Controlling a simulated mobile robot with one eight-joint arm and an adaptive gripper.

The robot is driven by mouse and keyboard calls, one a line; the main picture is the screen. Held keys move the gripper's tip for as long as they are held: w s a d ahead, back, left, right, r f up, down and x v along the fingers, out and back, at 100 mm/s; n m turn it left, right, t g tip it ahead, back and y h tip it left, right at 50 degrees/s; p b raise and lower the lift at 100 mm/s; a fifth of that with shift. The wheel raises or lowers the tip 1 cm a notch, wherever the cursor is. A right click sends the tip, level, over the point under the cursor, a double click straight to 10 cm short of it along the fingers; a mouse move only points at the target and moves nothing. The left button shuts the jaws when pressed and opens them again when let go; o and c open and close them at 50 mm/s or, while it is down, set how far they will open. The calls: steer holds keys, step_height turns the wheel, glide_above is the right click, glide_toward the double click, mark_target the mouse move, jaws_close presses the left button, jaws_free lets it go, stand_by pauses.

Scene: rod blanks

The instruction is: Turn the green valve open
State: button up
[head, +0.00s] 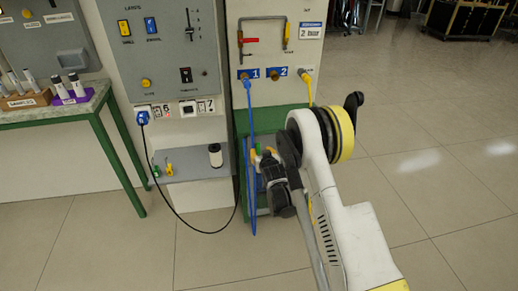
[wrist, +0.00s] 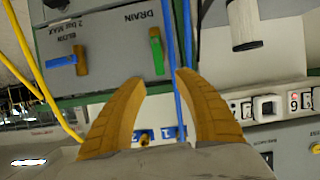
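The green valve (wrist: 156,50) is a green lever on a grey panel, beside the word DRAIN, in the wrist view. Its lever lies roughly up and down in that picture. My gripper (wrist: 162,82) has its two orange fingers apart, with nothing held between them. The green lever is ahead of the fingertips, slightly left of the gap, and looks apart from them. In the head view my gripper (head: 262,154) is low in front of the green stand (head: 242,125), and the green valve is hidden behind my arm.
Blue hoses (wrist: 187,40) run close beside the green lever and past the fingers. A yellow hose (wrist: 30,60) hangs at left. A shelf (head: 190,163) holds a dark-and-white cylinder (head: 215,155).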

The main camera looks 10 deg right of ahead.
steer(key=shift+v, duration=1.75)
steer(key=shift+r, duration=0.1)
steer(key=s+d+r+g, duration=0.1)
steer(key=s+r+g, duration=0.1)
steer(key=s+r, duration=0.65)
steer(key=s+d+r+g, duration=0.1)
steer(key=s+r, duration=0.3)
steer(key=r, duration=0.9)
steer(key=s+r+g, duration=0.2)
steer(key=s+g, duration=0.1)
steer(key=s, duration=2.7)
steer(key=shift+d+g, duration=0.25)
steer(key=shift+g, duration=0.05)
